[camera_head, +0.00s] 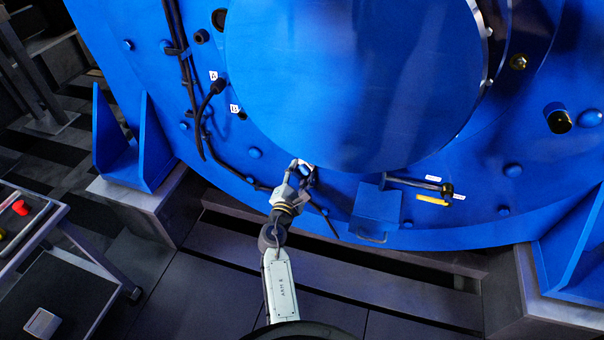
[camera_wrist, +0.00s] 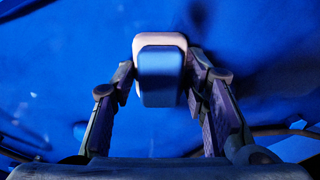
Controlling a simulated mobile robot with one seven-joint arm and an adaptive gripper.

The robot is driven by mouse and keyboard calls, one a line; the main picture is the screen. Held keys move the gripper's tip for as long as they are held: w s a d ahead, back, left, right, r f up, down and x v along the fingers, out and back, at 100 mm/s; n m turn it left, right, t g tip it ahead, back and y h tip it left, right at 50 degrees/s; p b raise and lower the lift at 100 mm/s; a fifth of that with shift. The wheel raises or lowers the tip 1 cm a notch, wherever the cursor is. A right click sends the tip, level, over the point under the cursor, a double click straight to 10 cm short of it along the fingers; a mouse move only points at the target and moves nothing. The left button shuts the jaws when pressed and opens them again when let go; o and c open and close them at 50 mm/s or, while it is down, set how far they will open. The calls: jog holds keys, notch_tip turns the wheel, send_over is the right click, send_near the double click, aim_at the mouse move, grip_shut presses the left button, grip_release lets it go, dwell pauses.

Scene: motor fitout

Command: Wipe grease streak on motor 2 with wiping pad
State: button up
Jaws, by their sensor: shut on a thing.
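The motor (camera_head: 340,80) is a large blue housing with a round front cover, and it fills the upper part of the head view. My gripper (camera_head: 300,169) is at the lower left edge of the round cover. In the wrist view my gripper (camera_wrist: 160,82) is shut on the wiping pad (camera_wrist: 160,76), a blue block with a pale pinkish rim, held between the two fingers. The pad faces the blue motor surface (camera_wrist: 60,80); I cannot tell whether it touches. I cannot make out a grease streak; a dark patch at the upper right of the wrist view may be shadow.
Black cables (camera_head: 188,75) run down the motor's left side, near labelled ports. A blue box (camera_head: 377,208), a bar tool (camera_head: 420,184) and a yellow strip (camera_head: 432,201) are right of my gripper. A cart (camera_head: 62,212) with a red item (camera_head: 20,207) stands at the left.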

jog(key=shift+s+d+p, duration=1.05)
jog(key=shift+s+d, duration=0.7)
jog(key=shift+d, duration=3.45)
jog(key=shift+w+a+r+b, duration=0.1)
jog(key=shift+w+a+b, duration=0.45)
jog(key=shift+a, duration=1.15)
jog(key=shift+w+a+r+b, duration=0.1)
jog(key=shift+w+a+b, duration=0.45)
jog(key=shift+a, duration=1.2)
jog(key=shift+w+a+r+b, duration=0.1)
jog(key=shift+w+a+b, duration=0.4)
jog(key=shift+a, duration=1.2)
jog(key=shift+w, duration=0.2)
jog(key=shift+s, duration=0.15)
jog(key=shift+p+v, duration=0.3)
jog(key=shift+v, duration=2.6)
jog(key=shift+f, duration=0.1)
jog(key=v, duration=0.3)
